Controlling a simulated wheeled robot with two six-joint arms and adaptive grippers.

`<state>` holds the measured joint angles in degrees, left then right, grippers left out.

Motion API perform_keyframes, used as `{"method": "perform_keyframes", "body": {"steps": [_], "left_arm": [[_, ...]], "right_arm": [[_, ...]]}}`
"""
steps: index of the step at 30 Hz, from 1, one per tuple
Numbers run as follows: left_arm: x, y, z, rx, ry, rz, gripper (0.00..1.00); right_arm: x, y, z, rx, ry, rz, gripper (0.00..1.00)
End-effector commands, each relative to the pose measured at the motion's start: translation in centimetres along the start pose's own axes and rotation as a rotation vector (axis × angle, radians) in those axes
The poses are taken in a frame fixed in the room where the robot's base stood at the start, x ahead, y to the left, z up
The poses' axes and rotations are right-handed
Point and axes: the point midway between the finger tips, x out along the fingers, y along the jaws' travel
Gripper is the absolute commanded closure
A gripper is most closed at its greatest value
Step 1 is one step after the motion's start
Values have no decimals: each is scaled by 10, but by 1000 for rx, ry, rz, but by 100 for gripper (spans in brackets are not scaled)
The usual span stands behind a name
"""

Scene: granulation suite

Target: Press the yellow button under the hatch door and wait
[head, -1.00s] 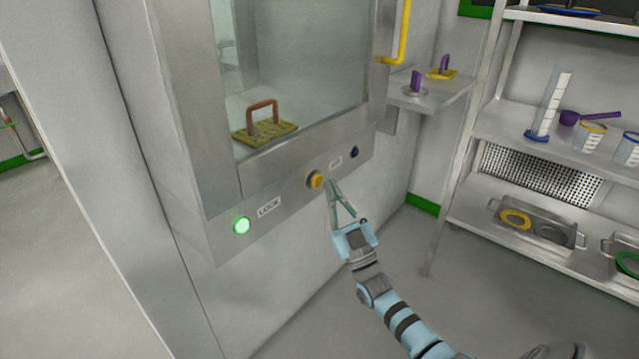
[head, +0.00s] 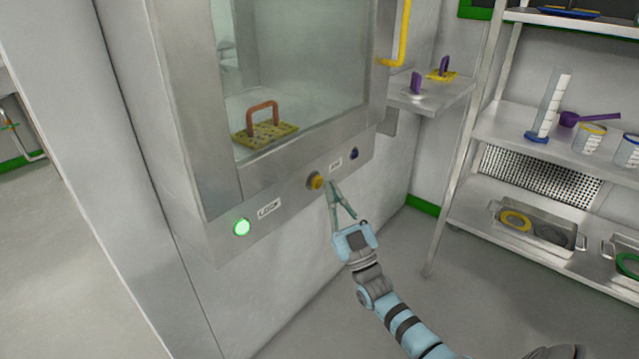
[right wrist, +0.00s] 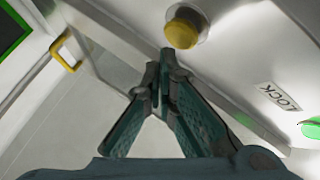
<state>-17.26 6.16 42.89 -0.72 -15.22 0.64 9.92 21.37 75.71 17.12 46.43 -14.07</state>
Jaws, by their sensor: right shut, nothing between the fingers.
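The hatch door (head: 295,60) is a glass pane in a steel frame. On the panel below it sits the round yellow button (head: 315,181), which also shows in the right wrist view (right wrist: 183,30). My right gripper (head: 331,184) is shut and empty, its fingertips just to the right of the button in the head view. In the right wrist view the fingertips (right wrist: 161,58) lie just below the button; whether they touch it I cannot tell. My left gripper is not in view.
A green lamp (head: 242,227) glows beside a LOCK label (head: 269,208). A dark blue button (head: 354,153) is on the same panel. A yellow handle (head: 402,38) juts out at the door's right. A steel rack (head: 500,118) stands at right; the floor between is clear.

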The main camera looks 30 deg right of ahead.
Motion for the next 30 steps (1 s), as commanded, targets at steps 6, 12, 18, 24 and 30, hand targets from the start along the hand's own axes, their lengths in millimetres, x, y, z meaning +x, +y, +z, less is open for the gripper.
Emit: {"method": "perform_keyframes", "body": {"steps": [6,12,18,24,30], "left_arm": [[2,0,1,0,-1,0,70],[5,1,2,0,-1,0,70],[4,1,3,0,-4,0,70],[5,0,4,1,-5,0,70],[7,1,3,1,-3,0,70]], "right_arm": [[2,-2,2,0,1,0,100],[6,-5,4,0,1,0,100],[6,-4,4,0,1,0,100],[7,-5,5,0,0,0,100],[8,-6,6,0,0,0,100]]}}
